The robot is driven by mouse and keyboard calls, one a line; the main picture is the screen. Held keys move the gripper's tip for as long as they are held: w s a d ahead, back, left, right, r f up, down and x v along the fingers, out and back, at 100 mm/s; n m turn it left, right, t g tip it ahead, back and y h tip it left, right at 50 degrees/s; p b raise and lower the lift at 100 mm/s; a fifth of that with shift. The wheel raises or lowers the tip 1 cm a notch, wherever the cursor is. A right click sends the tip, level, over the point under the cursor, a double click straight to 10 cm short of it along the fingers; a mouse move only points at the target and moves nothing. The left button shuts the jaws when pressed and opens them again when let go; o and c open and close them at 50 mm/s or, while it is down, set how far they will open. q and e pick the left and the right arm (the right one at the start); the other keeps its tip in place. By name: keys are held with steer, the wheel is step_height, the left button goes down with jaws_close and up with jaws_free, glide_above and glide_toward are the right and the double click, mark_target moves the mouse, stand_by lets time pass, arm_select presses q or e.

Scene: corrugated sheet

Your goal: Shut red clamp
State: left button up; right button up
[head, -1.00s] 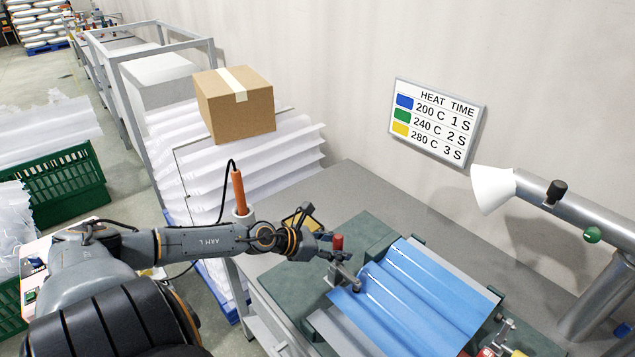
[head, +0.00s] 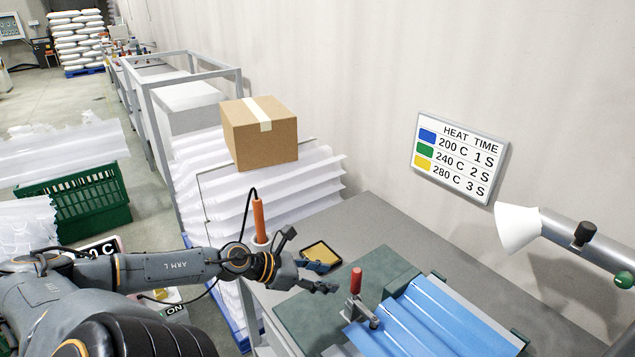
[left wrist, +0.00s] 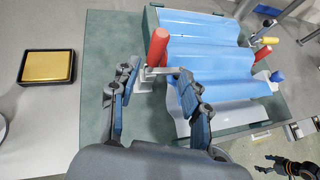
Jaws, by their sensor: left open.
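The red clamp (head: 356,280) stands at the left edge of the blue corrugated sheet (head: 430,318). Its red handle is upright, and its metal bar reaches down to the sheet's near-left corner. My left gripper (head: 331,277) is open and empty, just left of the handle and apart from it. In the left wrist view the red handle (left wrist: 157,46) shows beyond the open fingers (left wrist: 157,84), with the bar over the edge of the blue sheet (left wrist: 215,70). My right gripper (left wrist: 279,164) shows small at the lower right of the left wrist view; its jaws are unclear.
A green bench plate (head: 310,318) lies under the sheet. A yellow pad in a black tray (head: 321,254) and an orange-handled tool (head: 258,217) are behind my left gripper. A white-nosed heater (head: 517,226) stands at right. Yellow and red handles show in the left wrist view.

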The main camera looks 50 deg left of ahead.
arm_select(q)
steer(key=shift+s+a+r, duration=0.25)
steer(key=shift+s+r, duration=0.1)
steer(key=shift+s, duration=0.25)
